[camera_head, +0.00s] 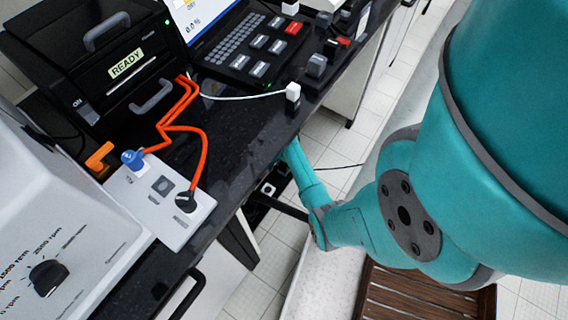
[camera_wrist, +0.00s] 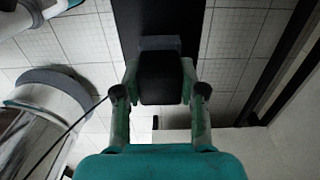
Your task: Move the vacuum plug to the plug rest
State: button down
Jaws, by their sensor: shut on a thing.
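In the wrist view, my gripper (camera_wrist: 160,92) is shut on a dark block (camera_wrist: 160,78) with a grey far edge, held between both fingers. I cannot tell for sure that it is the vacuum plug. In the head view my teal arm reaches down beside the counter edge, and my fingertips and the held thing are not clearly visible. A black round plug (camera_head: 185,200) on an orange cable (camera_head: 200,150) sits on a white panel (camera_head: 148,212) on the counter. A blue plug (camera_head: 132,159) stands on the same panel. I cannot tell which part is the plug rest.
A black device marked READY (camera_head: 118,72), a keypad unit (camera_head: 250,45) and a white machine with a speed knob (camera_head: 48,277) crowd the dark counter (camera_head: 240,130). A slatted wooden thing (camera_head: 400,295) is on the floor below. Tiled floor (camera_head: 325,125) shows beside the counter.

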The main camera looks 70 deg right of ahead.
jog(key=c, duration=0.6)
grip_release()
jog(key=shift+f, duration=0.1)
jog(key=shift+r, duration=3.75)
